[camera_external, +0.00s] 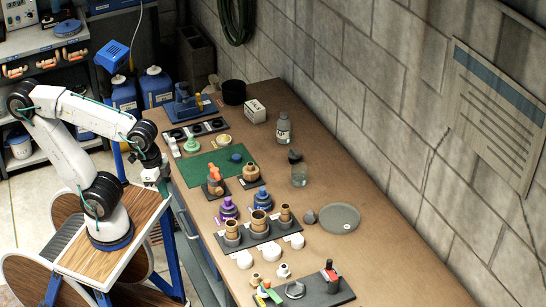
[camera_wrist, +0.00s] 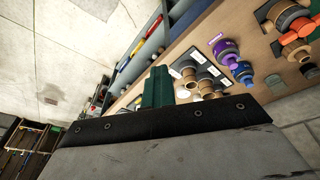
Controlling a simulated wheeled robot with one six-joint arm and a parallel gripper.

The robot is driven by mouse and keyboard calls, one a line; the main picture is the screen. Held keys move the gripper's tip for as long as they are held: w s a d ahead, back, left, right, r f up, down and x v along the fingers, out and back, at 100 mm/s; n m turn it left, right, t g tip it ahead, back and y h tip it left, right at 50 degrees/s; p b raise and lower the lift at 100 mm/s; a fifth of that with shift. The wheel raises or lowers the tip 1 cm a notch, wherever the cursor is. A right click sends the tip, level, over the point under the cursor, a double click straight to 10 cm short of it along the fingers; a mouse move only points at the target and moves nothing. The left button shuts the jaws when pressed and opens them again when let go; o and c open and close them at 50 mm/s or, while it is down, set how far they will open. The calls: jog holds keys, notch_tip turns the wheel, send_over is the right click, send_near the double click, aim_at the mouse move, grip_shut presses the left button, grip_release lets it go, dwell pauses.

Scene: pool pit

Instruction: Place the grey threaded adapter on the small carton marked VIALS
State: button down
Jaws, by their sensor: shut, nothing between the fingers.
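The small carton (camera_external: 255,111), white with dark print too small to read, stands at the far part of the bench near the wall. A small grey piece (camera_external: 309,216) lies beside the round grey dish in the external view; it may be the grey threaded adapter, but its thread cannot be made out. My gripper (camera_external: 160,180) is at the bench's left edge, well apart from both. In the wrist view its green fingers (camera_wrist: 157,86) are together and empty. The carton cannot be made out in the wrist view.
The bench (camera_external: 375,255) has a clear right side. A round grey dish (camera_external: 341,217), a clear jar (camera_external: 300,175) and a bottle (camera_external: 283,128) stand toward the wall. A green mat (camera_external: 205,170) lies behind.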

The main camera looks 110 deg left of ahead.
jog(key=c, duration=1.7)
grip_release()
jog(key=s+d+m+g, duration=0.1)
jog(key=s+d, duration=0.1)
jog(key=s, duration=0.4)
jog(key=shift+d+f+m, duration=0.25)
jog(key=shift+d+m, duration=0.05)
jog(key=shift+d, duration=0.1)
jog(key=o, duration=1)
jog(key=shift+s+g, duration=0.2)
jog(key=shift+g, duration=0.1)
jog(key=w+a+r, duration=0.2)
jog(key=w+r, duration=0.2)
jog(key=w, duration=0.4)
jog(key=n+h, duration=0.2)
send_over(311, 213)
jog(key=a, duration=0.2)
jog(key=shift+g, duration=0.4)
jog(key=f, duration=1.6)
jog(key=shift+s+a, duration=0.15)
jog(key=shift+s, duration=0.25)
jog(key=shift+w+d+f, duration=0.1)
jog(key=shift+d+f, duration=0.1)
jog(key=shift+f, duration=1.05)
jog(key=shift+w+d+f, duration=0.1)
jog(key=shift+d+f, duration=0.1)
jog(key=shift+f, duration=1.05)
jog(key=shift+d+f, duration=0.2)
jog(key=shift+f, duration=1.05)
